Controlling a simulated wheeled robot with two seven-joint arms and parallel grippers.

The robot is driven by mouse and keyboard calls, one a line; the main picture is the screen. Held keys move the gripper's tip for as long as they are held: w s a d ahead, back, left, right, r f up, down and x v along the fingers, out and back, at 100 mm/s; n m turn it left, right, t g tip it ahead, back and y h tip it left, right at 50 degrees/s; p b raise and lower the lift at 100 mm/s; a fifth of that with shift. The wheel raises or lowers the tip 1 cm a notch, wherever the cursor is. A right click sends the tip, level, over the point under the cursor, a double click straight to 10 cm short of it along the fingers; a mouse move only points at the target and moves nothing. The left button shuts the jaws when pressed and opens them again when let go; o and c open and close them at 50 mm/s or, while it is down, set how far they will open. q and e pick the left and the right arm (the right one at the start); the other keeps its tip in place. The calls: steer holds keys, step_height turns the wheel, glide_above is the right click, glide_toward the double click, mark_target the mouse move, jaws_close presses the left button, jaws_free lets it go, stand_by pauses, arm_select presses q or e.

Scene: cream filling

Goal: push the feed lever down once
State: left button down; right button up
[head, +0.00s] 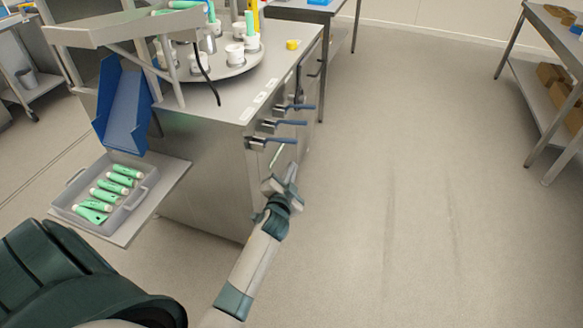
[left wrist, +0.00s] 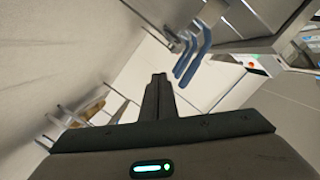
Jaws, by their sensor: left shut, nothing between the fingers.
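Several blue-handled levers stick out from the side of the steel filling machine (head: 205,160). In the head view they are the near lever (head: 284,141), the middle lever (head: 290,122) and the far lever (head: 303,106). I cannot tell by any label which is the feed lever. My left gripper (head: 292,168) is shut and empty, just below and in front of the near lever, apart from it. In the left wrist view the shut fingers (left wrist: 159,78) point toward the blue handles (left wrist: 190,60), which lie beyond and to the right. My right gripper is out of view.
A round turntable (head: 250,62) with white cups stands on the machine top. A grey tray (head: 130,205) of green tubes sits on a low shelf at left, below a blue chute (head: 125,105). The floor (head: 420,200) to the right is clear up to a side table (head: 545,140).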

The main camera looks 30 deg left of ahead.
arm_select(q)
steer(key=f+v, duration=0.1)
steer(key=v, duration=0.6)
steer(key=shift+s+r, duration=0.4)
steer(key=shift+r, duration=0.1)
steer(key=shift+d+f, duration=0.1)
steer(key=s+d+f+g+h, duration=0.2)
steer(key=s+d+f, duration=0.1)
steer(key=f, duration=0.5)
steer(key=s+d+f+g+h, duration=0.1)
steer(key=s+d+f, duration=0.3)
steer(key=f, duration=0.5)
steer(key=s+d+f+g+h, duration=0.2)
steer(key=s+d+f, duration=0.1)
steer(key=f, duration=0.5)
steer(key=s+d+f+n+g+h, duration=0.1)
steer(key=s+d+f+g, duration=0.1)
steer(key=s+f, duration=0.7)
steer(key=s+d+f+n+g+h, duration=0.1)
steer(key=s+d+f+g, duration=0.2)
steer(key=s+f, duration=0.6)
steer(key=s+d, duration=0.2)
steer(key=s, duration=0.1)
steer(key=shift+s+d, duration=0.15)
steer(key=shift+d, duration=0.1)
steer(key=shift+r, duration=0.1)
